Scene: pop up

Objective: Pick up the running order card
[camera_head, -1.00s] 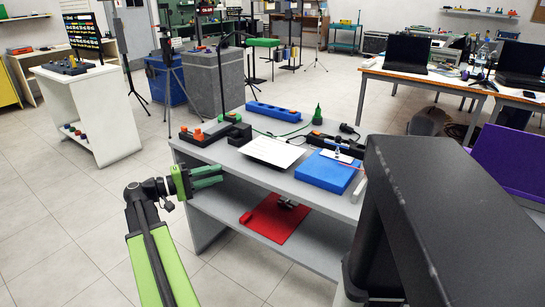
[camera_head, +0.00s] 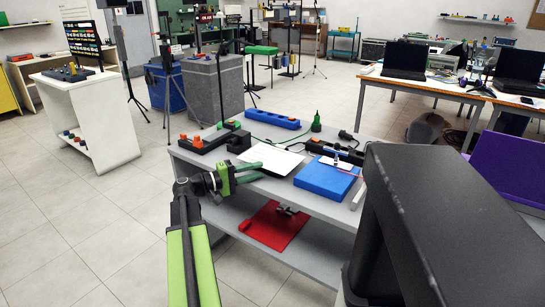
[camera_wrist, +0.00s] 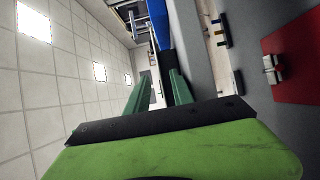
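A flat white sheet (camera_head: 270,158), which looks like the running order card, lies on the grey table (camera_head: 215,162) left of a blue box. I cannot read any print on it. A smaller white card (camera_head: 330,166) lies on the blue box (camera_head: 325,181). My gripper (camera_head: 252,173) is at the table's front left edge, in front of the white sheet and overlapping its near edge in the picture. Whether it touches the table is unclear. In the wrist view its two green fingers (camera_wrist: 161,82) stand apart with nothing visible between them. The sheet cannot be made out there.
A black and orange device (camera_head: 208,141), a long blue holder (camera_head: 272,118), a green bottle (camera_head: 316,123) and a black power strip (camera_head: 335,149) stand on the table. A red mat (camera_head: 268,228) lies on the lower shelf. A white cart (camera_head: 95,110) stands left.

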